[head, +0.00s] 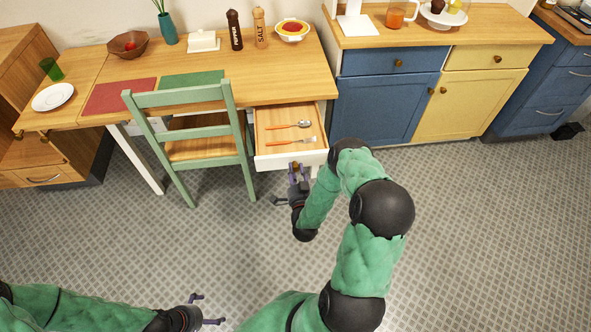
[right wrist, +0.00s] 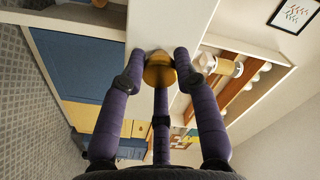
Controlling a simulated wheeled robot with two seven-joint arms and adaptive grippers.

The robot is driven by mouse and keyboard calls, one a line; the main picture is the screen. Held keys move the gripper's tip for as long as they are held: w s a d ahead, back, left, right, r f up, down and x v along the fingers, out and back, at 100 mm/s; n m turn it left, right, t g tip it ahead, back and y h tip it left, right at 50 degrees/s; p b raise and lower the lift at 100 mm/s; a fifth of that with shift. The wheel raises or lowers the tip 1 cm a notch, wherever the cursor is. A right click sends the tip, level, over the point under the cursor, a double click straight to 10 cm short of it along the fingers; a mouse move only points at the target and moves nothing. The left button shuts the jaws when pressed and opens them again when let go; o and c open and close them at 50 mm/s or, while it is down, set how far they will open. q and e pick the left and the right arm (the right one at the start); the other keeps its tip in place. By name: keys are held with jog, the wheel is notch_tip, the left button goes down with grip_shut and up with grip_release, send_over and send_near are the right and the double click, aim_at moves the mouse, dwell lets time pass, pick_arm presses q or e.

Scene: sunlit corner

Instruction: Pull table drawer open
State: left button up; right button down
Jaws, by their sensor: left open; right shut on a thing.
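The table drawer (head: 290,162) under the right end of the wooden table (head: 285,85) stands pulled out, with its inside showing. A spoon (head: 288,125) and a fork (head: 291,141) with orange handles lie in it. My right gripper (head: 296,174) is at the drawer's white front. In the right wrist view its purple fingers are shut around the round brass knob (right wrist: 159,70), with the white drawer front (right wrist: 150,25) behind. My left gripper (head: 208,309) is open and empty, low over the floor at the bottom of the head view, far from the drawer.
A green chair (head: 190,96) stands just left of the drawer. Blue (head: 385,100) and yellow (head: 466,103) cabinets stand to the right. Plate, bowl, vase, butter dish and shakers stand on the table. The tiled floor (head: 480,240) in front is clear.

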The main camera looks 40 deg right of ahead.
jog(key=shift+s+a+f, duration=0.2)
jog(key=shift+a+f, duration=0.05)
jog(key=shift+a, duration=0.05)
jog(key=c, duration=1)
grip_release()
jog(key=shift+o, duration=0.5)
jog(key=shift+w, duration=0.1)
jog(key=shift+d+r, duration=0.1)
jog(key=v, duration=1.2)
